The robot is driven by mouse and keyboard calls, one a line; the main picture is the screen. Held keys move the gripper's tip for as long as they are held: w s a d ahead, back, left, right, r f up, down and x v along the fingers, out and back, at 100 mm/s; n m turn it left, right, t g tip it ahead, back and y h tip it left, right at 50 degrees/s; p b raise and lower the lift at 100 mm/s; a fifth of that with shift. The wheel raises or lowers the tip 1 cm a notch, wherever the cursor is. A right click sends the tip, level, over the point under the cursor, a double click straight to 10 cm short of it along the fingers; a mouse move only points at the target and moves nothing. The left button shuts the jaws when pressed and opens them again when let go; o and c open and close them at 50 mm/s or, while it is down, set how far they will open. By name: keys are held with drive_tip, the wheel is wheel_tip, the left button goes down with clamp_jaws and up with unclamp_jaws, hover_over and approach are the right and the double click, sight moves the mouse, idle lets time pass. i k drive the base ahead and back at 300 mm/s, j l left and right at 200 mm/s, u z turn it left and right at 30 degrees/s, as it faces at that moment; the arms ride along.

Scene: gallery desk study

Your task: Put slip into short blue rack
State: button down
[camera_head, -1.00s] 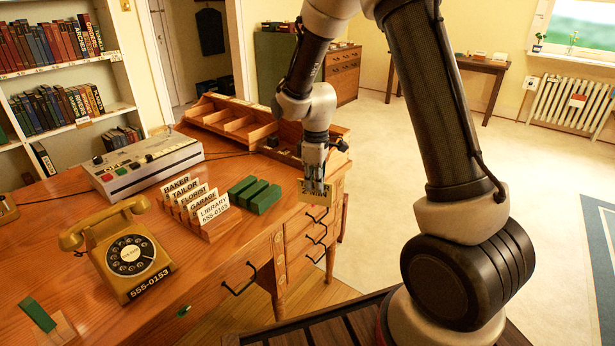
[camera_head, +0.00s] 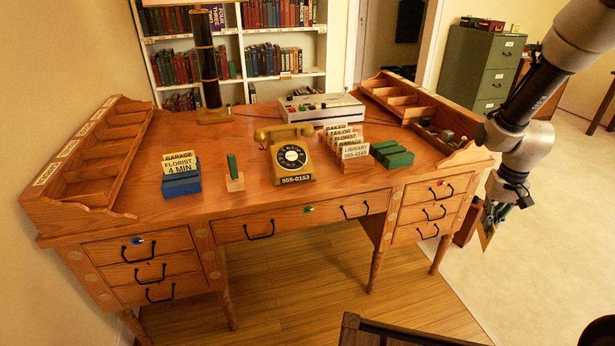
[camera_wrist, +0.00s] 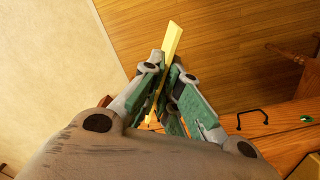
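My gripper (camera_head: 496,212) hangs off the right end of the desk, in front of its right side. It is shut on a pale yellow slip (camera_head: 486,236), which points down. In the wrist view the slip (camera_wrist: 172,40) sticks out between the green-padded fingers (camera_wrist: 165,95); any writing on it cannot be read. The short blue rack (camera_head: 182,186) stands on the left part of the desk, far from my gripper. Cards (camera_head: 179,164) reading GARAGE, FLORIST and 4 MIN stand upright in it.
A small wooden stand with a green piece (camera_head: 233,170), a yellow telephone (camera_head: 290,157), a wooden card rack (camera_head: 345,160) and green blocks (camera_head: 393,155) line the desk. Pigeonhole units (camera_head: 90,160) stand at both ends. A tall dark column (camera_head: 206,65) rises behind. The desk front (camera_head: 225,204) has clear room.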

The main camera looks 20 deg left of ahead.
sight(183, 186)
drive_tip(key=j+u, duration=0.1)
drive_tip(key=u, duration=1.4)
